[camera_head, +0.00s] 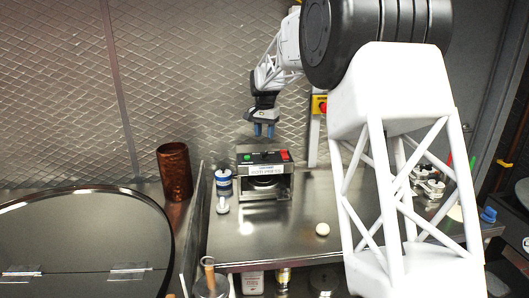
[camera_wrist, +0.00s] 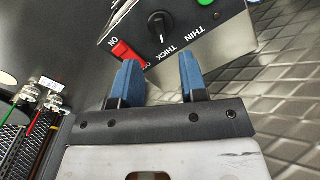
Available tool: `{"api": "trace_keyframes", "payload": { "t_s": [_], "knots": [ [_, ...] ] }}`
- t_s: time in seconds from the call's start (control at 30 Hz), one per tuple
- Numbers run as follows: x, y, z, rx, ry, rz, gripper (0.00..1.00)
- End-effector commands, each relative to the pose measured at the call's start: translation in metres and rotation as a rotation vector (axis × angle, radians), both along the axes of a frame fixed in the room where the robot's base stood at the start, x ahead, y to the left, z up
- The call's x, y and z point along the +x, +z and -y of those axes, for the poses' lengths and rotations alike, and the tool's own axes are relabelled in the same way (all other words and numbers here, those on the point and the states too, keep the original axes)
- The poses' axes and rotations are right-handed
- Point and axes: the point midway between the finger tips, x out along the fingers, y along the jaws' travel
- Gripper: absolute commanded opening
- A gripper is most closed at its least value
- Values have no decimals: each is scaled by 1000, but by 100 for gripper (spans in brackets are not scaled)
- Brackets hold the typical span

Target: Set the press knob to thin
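The press (camera_head: 265,182) is a metal box on the steel counter, with a dark control panel on top. In the wrist view its round black knob (camera_wrist: 161,27) has a pale pointer line; THICK and THIN are printed beside it. I cannot tell surely which label the pointer favours. A red ON switch (camera_wrist: 127,52) is on one side of the knob and a green button (camera_wrist: 207,2) on the other. My gripper (camera_head: 264,134) is above the panel, apart from it. Its blue fingers (camera_wrist: 158,62) are spread with nothing between them, and the knob shows beyond the gap.
A pale dough ball (camera_head: 322,229) lies on the counter (camera_head: 275,240) at front right. A large dark round lid (camera_head: 85,235) fills the left. A quilted metal wall is behind.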

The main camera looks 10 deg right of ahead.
Motion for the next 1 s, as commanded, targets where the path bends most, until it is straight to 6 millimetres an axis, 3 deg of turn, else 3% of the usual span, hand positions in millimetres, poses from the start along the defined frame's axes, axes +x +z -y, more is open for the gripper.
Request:
{"api": "trace_keyframes", "payload": {
  "t_s": [0.53, 1.0],
  "knots": [
    [1, -6, 0, 0, -1, -2, 39],
    [0, -55, 0, -1, -1, -3, 39]
  ]
}}
